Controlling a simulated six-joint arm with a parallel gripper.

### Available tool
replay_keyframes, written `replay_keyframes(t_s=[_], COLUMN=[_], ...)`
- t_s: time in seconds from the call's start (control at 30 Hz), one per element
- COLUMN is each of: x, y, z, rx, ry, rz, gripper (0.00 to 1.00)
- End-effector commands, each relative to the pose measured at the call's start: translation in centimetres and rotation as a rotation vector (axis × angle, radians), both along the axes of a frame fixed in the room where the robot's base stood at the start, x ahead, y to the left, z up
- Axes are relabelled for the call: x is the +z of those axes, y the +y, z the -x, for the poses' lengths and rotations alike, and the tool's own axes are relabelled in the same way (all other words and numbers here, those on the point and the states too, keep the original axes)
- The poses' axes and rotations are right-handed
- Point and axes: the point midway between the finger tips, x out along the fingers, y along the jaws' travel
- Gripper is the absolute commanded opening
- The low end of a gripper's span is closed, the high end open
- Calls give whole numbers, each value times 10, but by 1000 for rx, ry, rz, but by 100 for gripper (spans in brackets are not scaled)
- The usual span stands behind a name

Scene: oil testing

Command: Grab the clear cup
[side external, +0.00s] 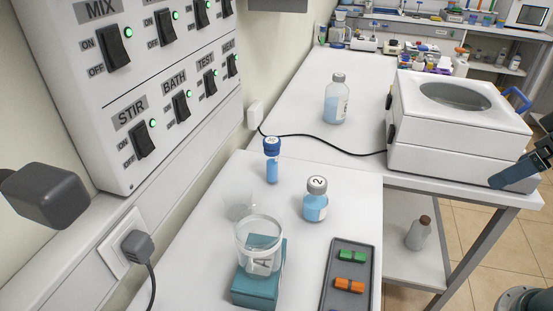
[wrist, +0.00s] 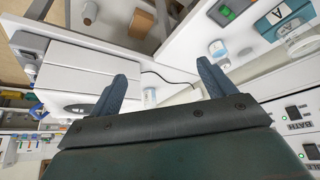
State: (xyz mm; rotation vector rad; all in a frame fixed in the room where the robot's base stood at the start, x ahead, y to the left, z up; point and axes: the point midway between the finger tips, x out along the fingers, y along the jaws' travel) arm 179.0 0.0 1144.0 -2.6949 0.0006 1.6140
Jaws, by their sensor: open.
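A clear glass beaker (side external: 258,233) stands upright on a teal block (side external: 254,289) near the front of the white table. A letter A shows through its glass. A fainter clear cup shape (side external: 237,204) shows just behind it on the table; its outline is hard to make out. My gripper (side external: 492,183) is at the right edge of the side view, beside the white machine and well away from both. In the wrist view my gripper (wrist: 165,82) has its two fingers wide apart with nothing between them. The teal block (wrist: 283,19) shows there at the upper right.
A blue-capped tube (side external: 272,165) and a grey-capped bottle (side external: 315,203) stand behind and right of the beaker. A grey tray (side external: 341,257) with green and orange pieces lies to the right. A larger bottle (side external: 336,103) and the white machine (side external: 455,148) stand farther back.

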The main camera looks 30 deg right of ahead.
Motion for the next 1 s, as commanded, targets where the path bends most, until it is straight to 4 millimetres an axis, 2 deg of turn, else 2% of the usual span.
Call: replay_keyframes(t_s=[0.73,0.87,1.0], x=[2,7,18], y=[1,3,8], z=[-2,-9,-26], rx=[4,17,42], ry=[1,10,28], rz=[0,1,1], gripper=[82,82,82])
